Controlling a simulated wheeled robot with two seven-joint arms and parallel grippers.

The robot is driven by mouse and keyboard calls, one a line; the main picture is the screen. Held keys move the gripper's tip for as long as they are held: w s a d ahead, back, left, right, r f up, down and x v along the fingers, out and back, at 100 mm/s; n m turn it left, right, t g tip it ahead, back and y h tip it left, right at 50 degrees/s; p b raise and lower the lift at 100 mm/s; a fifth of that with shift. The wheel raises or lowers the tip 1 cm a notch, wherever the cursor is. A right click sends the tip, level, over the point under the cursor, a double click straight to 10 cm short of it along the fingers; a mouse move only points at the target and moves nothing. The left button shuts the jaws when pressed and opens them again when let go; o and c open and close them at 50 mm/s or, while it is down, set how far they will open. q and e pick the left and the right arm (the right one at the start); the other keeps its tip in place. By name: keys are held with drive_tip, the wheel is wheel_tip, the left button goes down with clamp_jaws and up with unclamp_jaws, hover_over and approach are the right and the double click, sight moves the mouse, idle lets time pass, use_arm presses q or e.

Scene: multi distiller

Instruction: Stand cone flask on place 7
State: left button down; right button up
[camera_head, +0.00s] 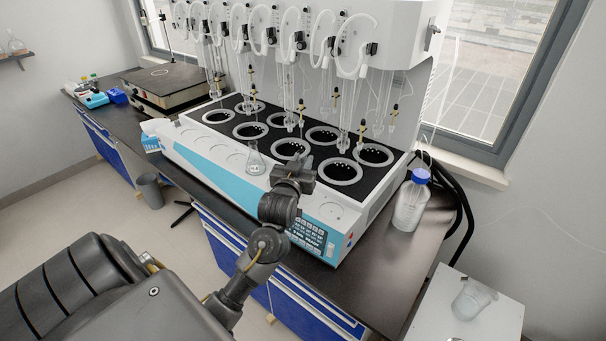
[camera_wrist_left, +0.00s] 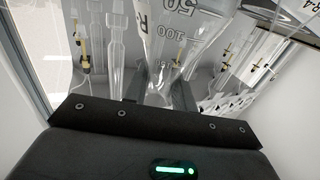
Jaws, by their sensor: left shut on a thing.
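A clear glass cone flask (camera_head: 254,162) shows over the front ledge of the white and blue distiller (camera_head: 211,158). My left gripper (camera_head: 280,174) is beside it and shut on it. In the left wrist view the cone flask (camera_wrist_left: 180,38), with dark volume marks, fills the upper middle, between the fingers of the left gripper (camera_wrist_left: 158,90). I cannot tell whether its base touches the ledge. The ledge has several round places in a row; their numbers are too small to read. My right gripper is not in view.
Black-topped wells with pale rings (camera_head: 342,171) lie behind the ledge, under hanging glass tubes and hoses. A blue-capped bottle (camera_head: 410,202) stands right of the distiller. Another glass vessel (camera_head: 470,300) is on a white surface (camera_head: 425,318) at lower right.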

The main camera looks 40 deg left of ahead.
sight(303, 165)
use_arm(q)
drive_tip(key=w+f, duration=0.1)
drive_tip(key=w+a+f, duration=0.1)
drive_tip(key=shift+a+f, duration=0.1)
drive_tip(key=shift+f, duration=0.2)
drive_tip(key=shift+w+a+f+p, duration=0.2)
drive_tip(key=shift+f+p, duration=0.1)
drive_tip(key=shift+f, duration=0.1)
drive_tip(key=shift+f+p, duration=0.75)
drive_tip(key=shift+f, duration=0.8)
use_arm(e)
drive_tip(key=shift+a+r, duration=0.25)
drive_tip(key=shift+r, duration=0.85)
use_arm(q)
drive_tip(key=shift+f, duration=0.1)
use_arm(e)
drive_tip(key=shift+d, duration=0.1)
use_arm(q)
drive_tip(key=shift+f, duration=0.15)
drive_tip(key=c, duration=1.1)
unclamp_jaws()
drive_tip(key=shift+c, duration=0.2)
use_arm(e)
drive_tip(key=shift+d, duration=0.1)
